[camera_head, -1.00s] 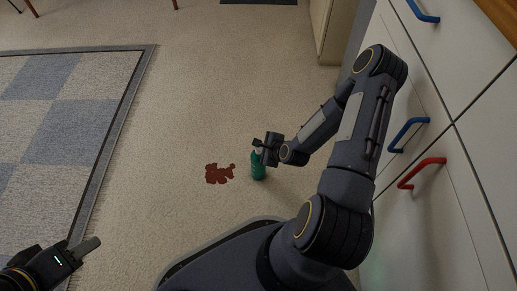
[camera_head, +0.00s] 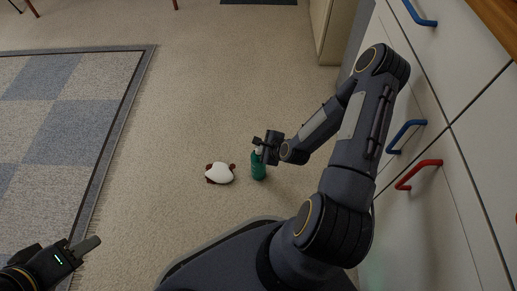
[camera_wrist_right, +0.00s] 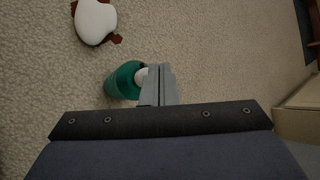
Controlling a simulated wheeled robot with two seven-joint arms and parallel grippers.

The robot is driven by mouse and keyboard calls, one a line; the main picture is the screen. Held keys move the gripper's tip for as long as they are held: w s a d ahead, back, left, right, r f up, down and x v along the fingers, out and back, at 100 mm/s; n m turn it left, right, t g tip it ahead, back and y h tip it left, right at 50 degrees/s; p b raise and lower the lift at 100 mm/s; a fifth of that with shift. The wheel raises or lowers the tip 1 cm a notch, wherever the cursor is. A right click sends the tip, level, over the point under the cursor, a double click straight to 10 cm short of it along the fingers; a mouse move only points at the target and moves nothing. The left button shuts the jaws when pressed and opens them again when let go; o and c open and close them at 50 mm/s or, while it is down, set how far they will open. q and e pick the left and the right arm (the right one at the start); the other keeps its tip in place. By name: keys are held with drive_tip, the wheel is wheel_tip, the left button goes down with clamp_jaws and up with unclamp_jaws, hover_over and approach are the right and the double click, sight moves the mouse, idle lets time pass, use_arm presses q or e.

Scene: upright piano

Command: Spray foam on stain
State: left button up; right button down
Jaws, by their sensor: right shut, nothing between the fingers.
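A dark red stain (camera_head: 210,168) lies on the carpet, mostly hidden under a mound of white foam (camera_head: 219,174); red edges show around it. The foam on the stain also shows in the right wrist view (camera_wrist_right: 95,20). A green spray bottle (camera_head: 258,170) stands upright on the carpet just right of the stain; in the right wrist view (camera_wrist_right: 122,82) its white top (camera_wrist_right: 141,76) is partly hidden by my fingers. My right gripper (camera_wrist_right: 155,85) is shut at the bottle's top, with nothing between its fingers. My left gripper (camera_head: 86,246) is at the lower left, away from both; its finger gap is unclear.
White drawers with blue handles (camera_head: 406,133) and a red handle (camera_head: 418,173) line the right side, close to my right arm. A blue and grey checkered rug (camera_head: 60,130) lies at the left. Open carpet (camera_head: 190,80) extends beyond the stain.

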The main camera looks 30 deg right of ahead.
wheel_tip(320, 180, up, 5)
drive_tip(key=p, duration=0.3)
drive_tip(key=shift+p, duration=0.4)
idle(0.6)
